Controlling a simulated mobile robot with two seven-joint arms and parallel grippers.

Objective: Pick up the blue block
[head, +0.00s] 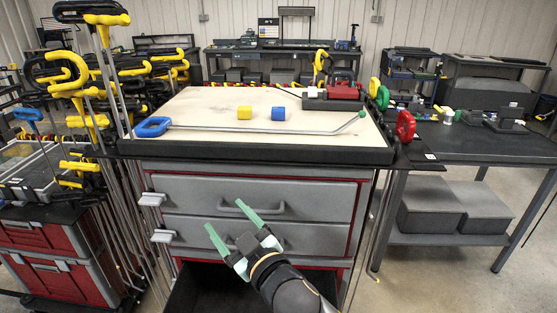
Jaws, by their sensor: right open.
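The blue block (278,114) sits on the pale top of the workbench (215,97), near the middle. A yellow block (244,112) stands just to its left, with a small gap between them. My right gripper (238,231) is low in front of the drawers, below the bench top and well short of the blue block. Its two green fingers are spread apart with nothing between them. My left gripper is out of view.
A long rod with a blue handle (152,127) lies across the bench in front of the blocks. A red object (343,91) sits at the back right. Many rods with yellow handles (67,75) hang at the left. Grey drawers (262,195) are below the top.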

